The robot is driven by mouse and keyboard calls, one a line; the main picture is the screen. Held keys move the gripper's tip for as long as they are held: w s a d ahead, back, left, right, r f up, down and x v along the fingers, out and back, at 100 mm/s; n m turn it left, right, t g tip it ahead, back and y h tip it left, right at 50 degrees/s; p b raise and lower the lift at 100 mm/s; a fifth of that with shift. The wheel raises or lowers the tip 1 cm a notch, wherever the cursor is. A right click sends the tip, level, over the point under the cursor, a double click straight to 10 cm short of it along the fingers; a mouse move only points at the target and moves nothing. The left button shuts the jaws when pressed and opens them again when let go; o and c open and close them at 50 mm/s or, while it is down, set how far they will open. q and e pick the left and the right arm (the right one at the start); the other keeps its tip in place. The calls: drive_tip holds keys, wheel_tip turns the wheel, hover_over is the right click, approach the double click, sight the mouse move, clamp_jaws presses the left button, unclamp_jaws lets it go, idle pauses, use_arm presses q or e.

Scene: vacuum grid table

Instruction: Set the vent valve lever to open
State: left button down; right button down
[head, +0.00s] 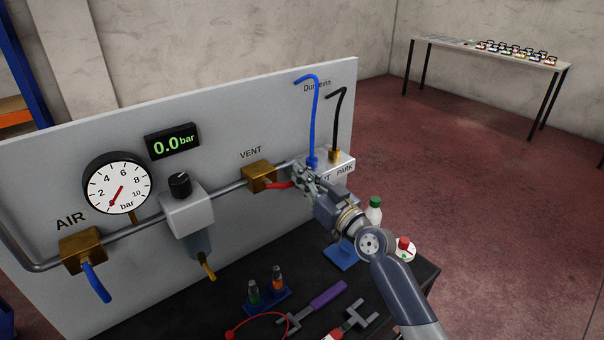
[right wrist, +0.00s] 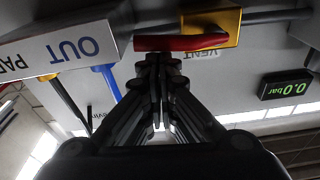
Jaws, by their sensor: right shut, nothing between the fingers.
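The vent valve is a brass block (head: 258,177) on the pipe under the VENT label, and it also shows in the right wrist view (right wrist: 222,24). Its red lever (head: 279,185) points right, roughly along the pipe. In the right wrist view the red lever (right wrist: 180,42) lies across the top, just beyond my fingertips. My right gripper (head: 300,180) is shut and empty at the lever's free end. It covers part of that end in the head view. I cannot tell whether the fingers touch the lever. My left gripper is not in view.
The gauge (head: 118,184) points near zero and the display (head: 172,141) reads 0.0 bar. The AIR valve's blue lever (head: 95,282) hangs down. A blue hose (head: 315,120) and a black hose (head: 333,120) rise close behind my gripper.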

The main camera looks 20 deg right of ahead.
wheel_tip(320, 180, up, 4)
drive_tip(key=w+p, duration=0.1)
drive_tip(key=p, duration=0.2)
drive_tip(key=b+v, duration=0.4)
drive_tip(key=v, duration=0.6)
drive_tip(key=w+d+f+n+t+h+b, duration=0.1)
drive_tip(key=d+f+n+t+h+b, duration=0.35)
drive_tip(key=n, duration=0.75)
drive_tip(key=a+f+n+y+b, duration=0.5)
drive_tip(key=f+n, duration=0.5)
drive_tip(key=n, duration=1.2)
drive_tip(key=a+p+x, duration=0.1)
drive_tip(key=p+x, duration=0.1)
drive_tip(key=x, duration=0.8)
drive_tip(key=shift+a+f+g, duration=0.25)
drive_tip(key=shift+f+g, duration=0.15)
drive_tip(key=shift+g, duration=0.05)
